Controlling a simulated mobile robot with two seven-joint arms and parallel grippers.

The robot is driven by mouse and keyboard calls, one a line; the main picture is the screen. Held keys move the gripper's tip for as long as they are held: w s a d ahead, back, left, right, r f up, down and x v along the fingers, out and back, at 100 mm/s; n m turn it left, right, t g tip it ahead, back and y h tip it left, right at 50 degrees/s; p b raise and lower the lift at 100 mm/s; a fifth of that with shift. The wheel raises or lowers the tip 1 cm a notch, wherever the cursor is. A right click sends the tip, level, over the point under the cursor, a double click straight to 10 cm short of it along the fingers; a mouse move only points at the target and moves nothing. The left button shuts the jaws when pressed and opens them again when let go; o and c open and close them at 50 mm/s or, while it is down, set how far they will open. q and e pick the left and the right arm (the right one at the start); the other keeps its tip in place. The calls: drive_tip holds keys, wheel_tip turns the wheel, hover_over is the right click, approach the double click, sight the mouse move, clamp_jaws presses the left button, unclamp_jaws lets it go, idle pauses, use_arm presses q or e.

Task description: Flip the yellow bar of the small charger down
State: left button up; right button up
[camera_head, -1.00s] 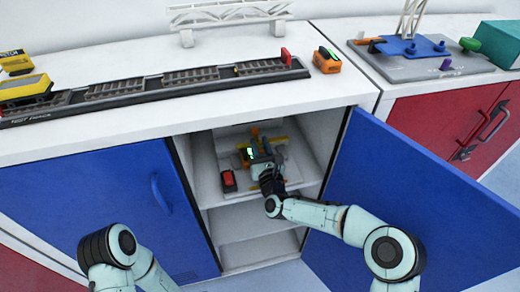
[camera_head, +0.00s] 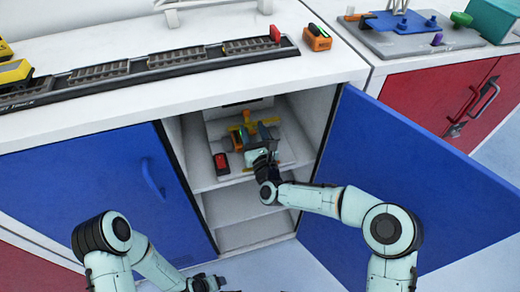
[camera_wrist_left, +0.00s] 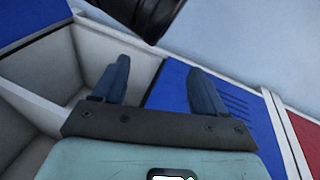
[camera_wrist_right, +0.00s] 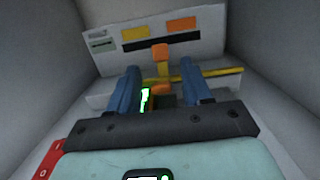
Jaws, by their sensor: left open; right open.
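The small charger stands on the upper shelf inside the open cabinet, with a pale back panel (camera_wrist_right: 195,38). Whether a finger touches the bar cannot be told. A green light (camera_wrist_right: 145,99) shows between the fingers. My left gripper (camera_wrist_left: 158,70) is open and empty, low outside the cabinet.
The cabinet walls are close on both sides. A track (camera_head: 150,70) and an orange device (camera_head: 317,39) are on the countertop.

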use_arm(q)
drive_tip(key=shift+s+d+r+g+p, duration=0.2)
drive_tip(key=shift+s+d+r+p, duration=0.15)
drive_tip(key=shift+s, duration=0.15)
drive_tip(key=shift+s+d+r+g+p, duration=0.2)
drive_tip(key=shift+s+r, duration=0.15)
drive_tip(key=shift+s, duration=0.15)
use_arm(e)
drive_tip(key=v, duration=1.2)
use_arm(q)
drive_tip(key=shift+c, duration=0.3)
